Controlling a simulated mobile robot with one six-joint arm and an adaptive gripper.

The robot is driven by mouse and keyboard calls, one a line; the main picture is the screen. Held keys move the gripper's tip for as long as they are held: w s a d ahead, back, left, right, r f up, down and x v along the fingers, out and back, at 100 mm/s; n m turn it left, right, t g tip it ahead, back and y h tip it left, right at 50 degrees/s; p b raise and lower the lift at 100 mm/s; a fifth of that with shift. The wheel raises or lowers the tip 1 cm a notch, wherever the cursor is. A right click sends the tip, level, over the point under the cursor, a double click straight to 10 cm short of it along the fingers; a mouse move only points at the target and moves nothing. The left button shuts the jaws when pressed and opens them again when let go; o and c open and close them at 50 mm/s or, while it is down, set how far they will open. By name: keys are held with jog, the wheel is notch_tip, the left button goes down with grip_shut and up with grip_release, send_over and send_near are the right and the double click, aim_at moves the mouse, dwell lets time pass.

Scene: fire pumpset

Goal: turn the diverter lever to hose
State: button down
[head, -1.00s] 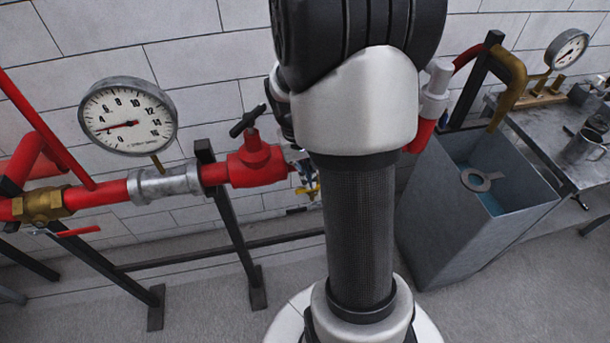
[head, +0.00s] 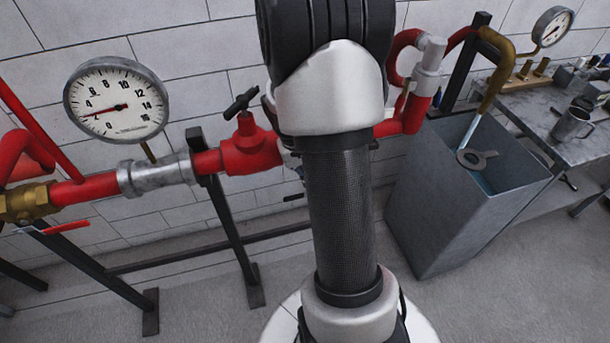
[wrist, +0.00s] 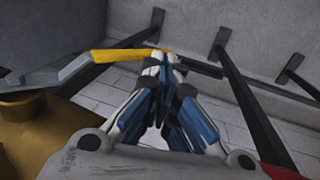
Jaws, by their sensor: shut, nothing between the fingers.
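In the wrist view, a lever with a yellow grip (wrist: 120,58) and a bare grey metal arm (wrist: 45,77) runs from the left across to the fingertips. A brass body (wrist: 35,125) is below its left end. I take this for the diverter lever; no hose marking is legible. My gripper (wrist: 167,62) is shut and empty, its fingertips at the yellow grip; whether they touch it I cannot tell. In the head view my arm hides the gripper and the lever.
A red valve with a black T-handle (head: 241,103) is left of my arm. A large gauge (head: 116,100) is farther left. A grey tank (head: 430,200) stands right, under a brass spout (head: 497,65) with a pale stream below it. Dark stand legs (wrist: 245,100) are near the gripper.

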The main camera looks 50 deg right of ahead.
jog(key=shift+s+d+f+b, duration=0.15)
jog(key=shift+d+f, duration=0.1)
jog(key=shift+f, duration=0.2)
jog(key=shift+s+d+f+b, duration=0.15)
jog(key=shift+d+f, duration=0.05)
jog(key=shift+f, duration=0.25)
